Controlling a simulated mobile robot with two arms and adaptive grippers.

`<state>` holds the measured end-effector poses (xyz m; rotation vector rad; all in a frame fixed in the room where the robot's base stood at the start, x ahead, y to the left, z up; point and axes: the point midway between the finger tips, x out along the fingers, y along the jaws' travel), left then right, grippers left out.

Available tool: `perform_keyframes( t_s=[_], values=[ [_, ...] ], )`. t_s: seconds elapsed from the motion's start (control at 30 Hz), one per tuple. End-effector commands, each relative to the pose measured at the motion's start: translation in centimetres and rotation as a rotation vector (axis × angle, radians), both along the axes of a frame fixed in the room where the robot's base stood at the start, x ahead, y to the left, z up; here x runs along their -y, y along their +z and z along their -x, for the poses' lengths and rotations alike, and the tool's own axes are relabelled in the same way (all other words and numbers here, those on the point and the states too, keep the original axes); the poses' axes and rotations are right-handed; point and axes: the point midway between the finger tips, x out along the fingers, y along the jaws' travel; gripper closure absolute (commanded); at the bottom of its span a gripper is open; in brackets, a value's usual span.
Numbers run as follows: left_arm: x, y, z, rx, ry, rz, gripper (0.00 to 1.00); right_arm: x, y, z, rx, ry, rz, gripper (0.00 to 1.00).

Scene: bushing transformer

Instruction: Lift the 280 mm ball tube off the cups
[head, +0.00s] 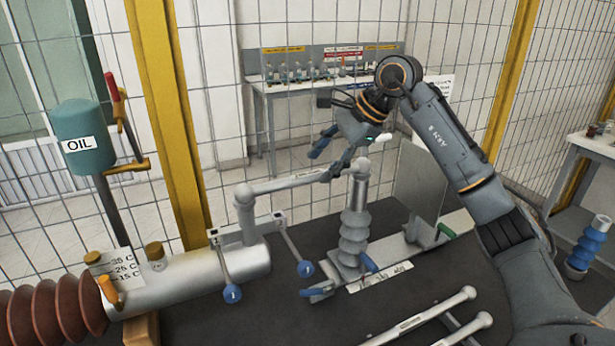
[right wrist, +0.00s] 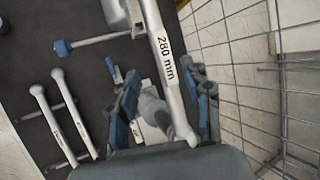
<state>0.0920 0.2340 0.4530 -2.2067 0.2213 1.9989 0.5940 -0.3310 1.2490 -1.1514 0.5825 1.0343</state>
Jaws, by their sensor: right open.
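The 280 mm ball tube (head: 290,182) is a grey bar. My right gripper (head: 330,160) is open above the tube's right part, near the insulator end. In the right wrist view the tube runs between its two spread fingers (right wrist: 165,105); I cannot tell whether they touch it. The cups are mostly hidden by the tube ends. My left gripper is not in view.
Blue-knobbed rods (head: 290,243) stick out below the tube. A teal OIL container (head: 86,138) stands at left. A wire mesh fence (head: 225,130) closes off the back.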

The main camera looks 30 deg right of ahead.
Motion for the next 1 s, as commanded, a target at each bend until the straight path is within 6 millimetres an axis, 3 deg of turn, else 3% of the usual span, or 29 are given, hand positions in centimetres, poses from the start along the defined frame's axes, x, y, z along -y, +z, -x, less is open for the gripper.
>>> perform_keyframes(
  t_s=[0.23, 0.4, 0.67, 0.9, 1.0],
  values=[
    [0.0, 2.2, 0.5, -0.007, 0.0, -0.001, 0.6, -1.4, -2.0, -1.8, -0.006, 0.002, -0.001, 0.51],
    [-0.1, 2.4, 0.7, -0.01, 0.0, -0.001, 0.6, -2.0, -3.7, -2.6, -0.002, 0.0, -0.001, 0.51],
    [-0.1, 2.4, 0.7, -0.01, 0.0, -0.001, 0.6, -2.0, -4.0, -2.7, 0.0, 0.0, 0.0, 0.51],
    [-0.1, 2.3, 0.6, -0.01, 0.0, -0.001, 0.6, -2.0, -4.0, -2.7, 0.0, 0.0, 0.0, 1.0],
    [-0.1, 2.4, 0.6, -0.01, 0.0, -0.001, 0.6, -2.0, -4.0, -2.7, 0.0, 0.0, 0.0, 1.0]
  ],
)
